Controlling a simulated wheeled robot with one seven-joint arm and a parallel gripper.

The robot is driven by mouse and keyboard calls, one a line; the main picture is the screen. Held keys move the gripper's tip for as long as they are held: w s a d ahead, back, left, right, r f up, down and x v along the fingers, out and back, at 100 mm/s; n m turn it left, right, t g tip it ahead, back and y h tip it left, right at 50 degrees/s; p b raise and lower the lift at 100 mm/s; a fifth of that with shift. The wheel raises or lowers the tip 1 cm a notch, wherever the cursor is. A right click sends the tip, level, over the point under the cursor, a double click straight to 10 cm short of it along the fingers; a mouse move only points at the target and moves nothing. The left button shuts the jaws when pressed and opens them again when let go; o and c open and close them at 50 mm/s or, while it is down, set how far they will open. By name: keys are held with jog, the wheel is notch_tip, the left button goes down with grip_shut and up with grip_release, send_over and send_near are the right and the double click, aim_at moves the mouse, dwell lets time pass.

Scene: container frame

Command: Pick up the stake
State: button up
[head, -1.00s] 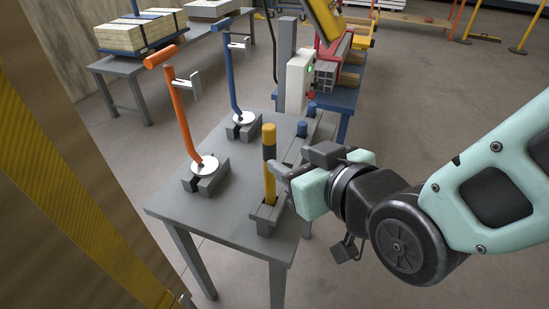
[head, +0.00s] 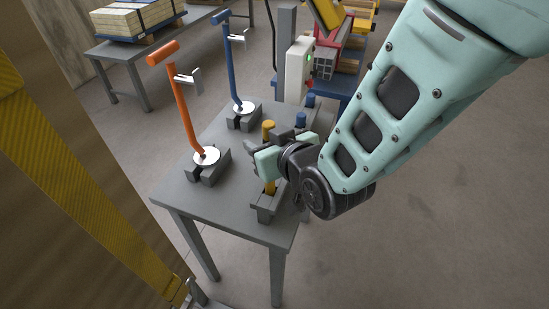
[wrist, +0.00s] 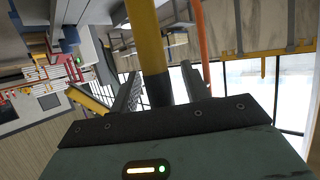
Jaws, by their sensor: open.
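The stake (head: 268,127) is a yellow post with a black band, standing upright in a grey block holder (head: 262,208) near the table's right front edge. My gripper (head: 261,141) is at the upper part of the stake and hides its middle. In the wrist view, the stake (wrist: 147,42) passes between the two open fingers of my gripper (wrist: 160,90), with its black band at finger level. I cannot tell whether either finger touches it.
An orange-handled tool (head: 184,110) and a blue-handled tool (head: 231,65) stand in grey blocks on the grey table (head: 225,225), left of the stake. Short blue posts (head: 301,120) are behind my gripper. A white box with a green light (head: 299,71) stands further back.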

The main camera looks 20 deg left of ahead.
grip_shut()
jog(key=shift+r, duration=0.1)
